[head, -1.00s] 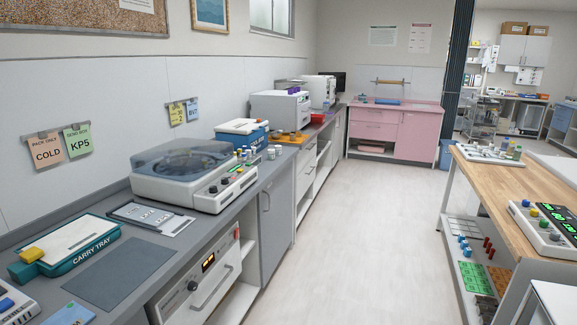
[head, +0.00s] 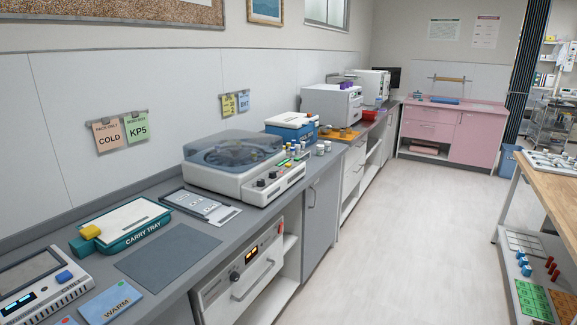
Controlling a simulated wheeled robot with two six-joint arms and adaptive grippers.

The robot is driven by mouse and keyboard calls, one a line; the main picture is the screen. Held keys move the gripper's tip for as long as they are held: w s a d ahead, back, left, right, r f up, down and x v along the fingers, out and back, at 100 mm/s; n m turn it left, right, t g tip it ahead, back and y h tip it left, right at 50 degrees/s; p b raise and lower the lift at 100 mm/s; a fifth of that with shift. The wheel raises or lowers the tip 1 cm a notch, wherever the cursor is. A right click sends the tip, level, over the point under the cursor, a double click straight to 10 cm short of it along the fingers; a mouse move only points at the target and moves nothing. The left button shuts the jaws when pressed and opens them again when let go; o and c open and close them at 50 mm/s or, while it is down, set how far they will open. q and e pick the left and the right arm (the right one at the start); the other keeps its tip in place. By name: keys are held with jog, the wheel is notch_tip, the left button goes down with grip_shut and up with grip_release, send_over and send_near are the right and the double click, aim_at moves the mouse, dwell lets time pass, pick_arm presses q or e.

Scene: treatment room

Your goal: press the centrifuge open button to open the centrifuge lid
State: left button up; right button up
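The centrifuge (head: 215,178) is a white box on the grey counter, left of centre in the head view. Its see-through grey lid (head: 233,148) is down, and a dark rotor shows through it. Its sloped front panel (head: 282,182) carries dark knobs and small coloured buttons, with a green one near the right end. The labels are too small to read, so I cannot tell which is the open button. Neither of my grippers is in view.
The counter (head: 150,288) holds a teal carry tray (head: 128,240), a flat grey mat (head: 168,252), a clipboard-like panel (head: 200,206) and a device with a screen (head: 40,285). Small vials and a blue box (head: 291,130) stand beyond the centrifuge. The floor (head: 380,240) is open; a wooden table (head: 557,180) stands right.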

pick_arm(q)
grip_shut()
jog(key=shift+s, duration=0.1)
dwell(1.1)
